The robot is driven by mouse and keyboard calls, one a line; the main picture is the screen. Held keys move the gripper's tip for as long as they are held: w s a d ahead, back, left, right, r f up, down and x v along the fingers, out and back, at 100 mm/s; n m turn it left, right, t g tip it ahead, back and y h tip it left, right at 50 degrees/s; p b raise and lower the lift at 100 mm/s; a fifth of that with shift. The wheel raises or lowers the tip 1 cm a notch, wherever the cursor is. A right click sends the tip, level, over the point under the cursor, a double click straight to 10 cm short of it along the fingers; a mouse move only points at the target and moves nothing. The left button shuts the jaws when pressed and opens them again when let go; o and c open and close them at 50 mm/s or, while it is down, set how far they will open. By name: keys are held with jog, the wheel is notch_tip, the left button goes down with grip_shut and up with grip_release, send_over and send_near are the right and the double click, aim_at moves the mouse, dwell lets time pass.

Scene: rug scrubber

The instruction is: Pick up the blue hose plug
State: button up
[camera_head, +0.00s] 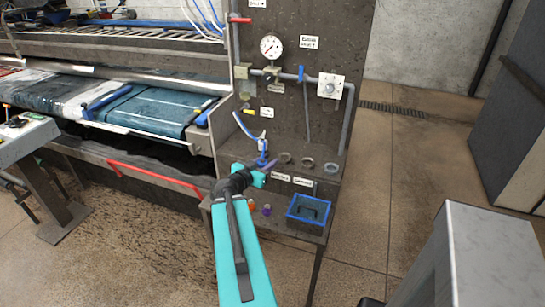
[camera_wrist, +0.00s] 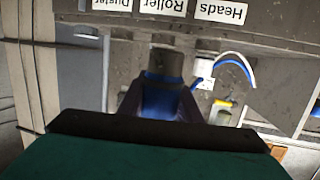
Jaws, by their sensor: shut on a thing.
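The blue hose plug (camera_wrist: 162,98) sits between the two fingers of my gripper (camera_wrist: 161,104) in the wrist view, with a grey round socket or fitting (camera_wrist: 167,62) just beyond it. I cannot tell whether the plug is seated in that fitting or apart from it. In the head view my gripper (camera_head: 262,169) is at the front of the grey panel, low and near its left side. It is shut on the plug, which is mostly hidden there by the fingers.
A pressure gauge (camera_head: 271,47), pipes and a white dial box (camera_head: 331,86) are on the panel above. Round sockets (camera_head: 308,162) with labels line the ledge to the right. A blue-rimmed bin (camera_head: 308,211) stands below them. A red bar (camera_head: 155,179) runs along the machine at left.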

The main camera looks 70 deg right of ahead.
jog(key=shift+a, duration=0.35)
jog(key=shift+w, duration=0.15)
dwell(0.3)
